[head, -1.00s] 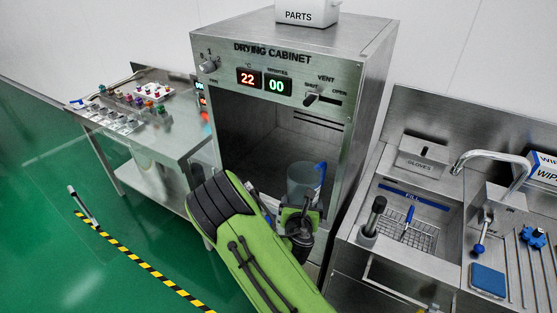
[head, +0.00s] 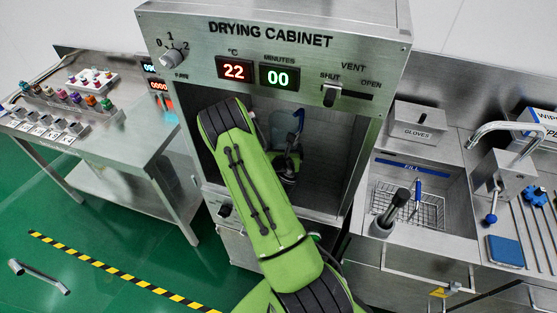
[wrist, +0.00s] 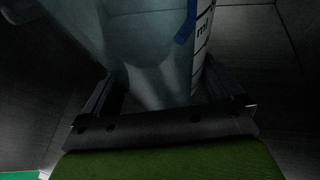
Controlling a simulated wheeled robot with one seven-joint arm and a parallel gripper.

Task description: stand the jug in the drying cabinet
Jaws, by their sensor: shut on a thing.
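The jug (head: 281,122) is translucent, with a blue handle, and is inside the drying cabinet opening in the head view. It looks upright. Whether the jug's base touches the cabinet floor is hidden.
The cabinet's side walls and top edge surround my arm closely. Its panel has a dial (head: 172,52), displays and a vent slider (head: 331,94). A sink (head: 420,185) with a tap is to the right. A bench (head: 110,150) with small coloured items is to the left.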

